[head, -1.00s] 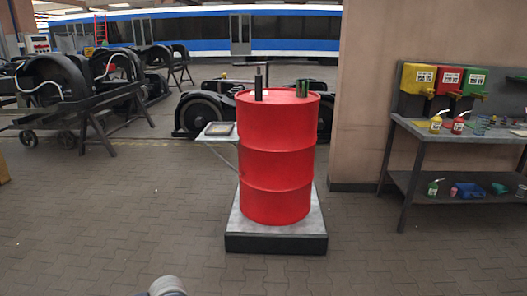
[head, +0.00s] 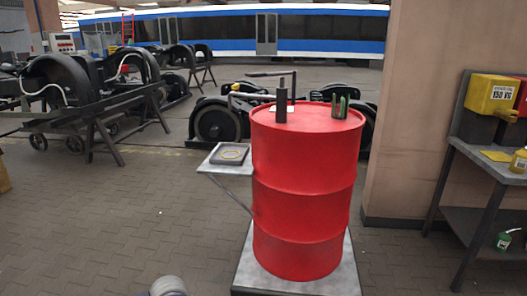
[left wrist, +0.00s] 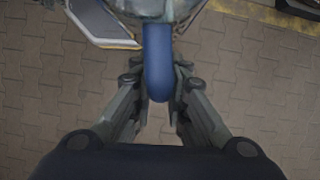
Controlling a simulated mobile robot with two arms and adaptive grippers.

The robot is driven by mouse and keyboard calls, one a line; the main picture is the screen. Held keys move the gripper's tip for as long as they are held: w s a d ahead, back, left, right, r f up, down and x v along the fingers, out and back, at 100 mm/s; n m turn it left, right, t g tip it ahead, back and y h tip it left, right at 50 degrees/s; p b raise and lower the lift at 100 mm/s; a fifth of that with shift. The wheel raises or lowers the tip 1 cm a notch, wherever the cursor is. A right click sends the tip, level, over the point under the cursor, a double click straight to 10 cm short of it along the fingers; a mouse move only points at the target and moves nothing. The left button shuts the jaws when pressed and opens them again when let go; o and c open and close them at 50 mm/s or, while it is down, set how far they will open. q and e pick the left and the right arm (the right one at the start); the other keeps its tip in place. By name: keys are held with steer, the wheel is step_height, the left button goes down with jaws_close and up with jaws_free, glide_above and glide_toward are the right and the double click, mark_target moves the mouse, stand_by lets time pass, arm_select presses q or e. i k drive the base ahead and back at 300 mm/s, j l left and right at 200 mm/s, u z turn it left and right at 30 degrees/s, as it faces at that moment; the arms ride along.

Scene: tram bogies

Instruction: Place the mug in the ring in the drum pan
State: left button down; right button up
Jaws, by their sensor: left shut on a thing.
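The drum pan (head: 213,167) is a small grey shelf tray on the left side of the red drum (head: 303,195). A yellowish ring (head: 230,154) shows on the dark square in it, and nothing stands in the ring. My left gripper (left wrist: 158,84) is shut on the blue handle of the mug (left wrist: 158,62) in the left wrist view. The mug's body is at the top edge of that view, mostly cut off. The mug and left gripper are not seen in the head view. My right gripper is in neither view.
A dark cylinder (head: 281,106) and a green holder (head: 340,106) stand on the drum top. The drum rests on a grey plinth (head: 245,276). A workbench (head: 480,160) is at right, wheel stands (head: 85,85) at left. The paved floor before the pan is clear.

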mark_target(228, 157)
steer(key=i+l+u, duration=0.15)
steer(key=i+u, duration=0.25)
steer(key=i, duration=1.2)
